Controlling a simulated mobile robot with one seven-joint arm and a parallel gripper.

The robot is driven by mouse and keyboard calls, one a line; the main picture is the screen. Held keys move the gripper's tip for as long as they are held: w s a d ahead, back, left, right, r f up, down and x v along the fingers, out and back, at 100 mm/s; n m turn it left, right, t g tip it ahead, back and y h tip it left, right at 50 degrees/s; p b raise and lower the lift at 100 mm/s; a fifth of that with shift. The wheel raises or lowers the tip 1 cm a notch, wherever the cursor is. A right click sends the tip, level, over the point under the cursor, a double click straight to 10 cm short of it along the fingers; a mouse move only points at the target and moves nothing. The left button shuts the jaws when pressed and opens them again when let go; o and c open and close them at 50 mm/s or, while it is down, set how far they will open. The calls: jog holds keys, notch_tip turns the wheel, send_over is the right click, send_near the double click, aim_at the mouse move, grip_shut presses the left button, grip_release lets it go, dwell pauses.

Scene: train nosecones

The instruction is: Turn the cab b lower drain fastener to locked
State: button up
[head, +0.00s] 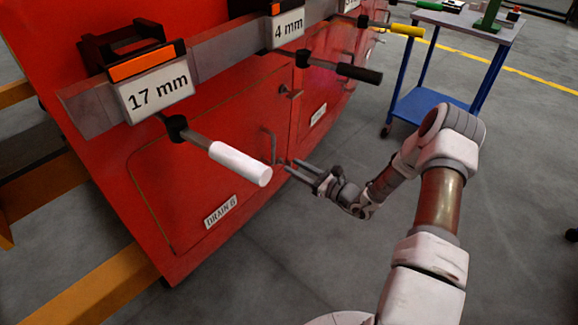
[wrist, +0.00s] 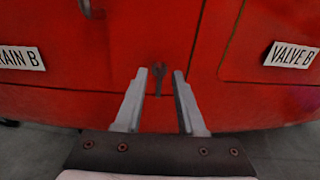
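The DRAIN B panel (head: 190,165) is the red door on the left of the cab front. In the wrist view, a small dark fastener (wrist: 158,76) sits low on the red face, between the DRAIN B and VALVE B labels. It looks upright, with a forked top. My gripper (wrist: 159,72) is open, one finger on each side of the fastener in the picture, with gaps on both sides. I cannot tell how far the fingertips are from the face. In the head view, my gripper (head: 290,165) is close to the panel's lower right edge, where the fastener is hard to make out.
A white-gripped tool (head: 238,163) hangs under the 17 mm sign (head: 155,93) and juts out left of my gripper. A black-gripped tool (head: 358,72) juts out above. A panel handle (head: 273,146) is beside my fingers. A blue cart (head: 440,103) stands behind my arm.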

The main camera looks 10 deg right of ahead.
aim_at(291, 165)
jog(key=shift+x, duration=1.55)
grip_shut()
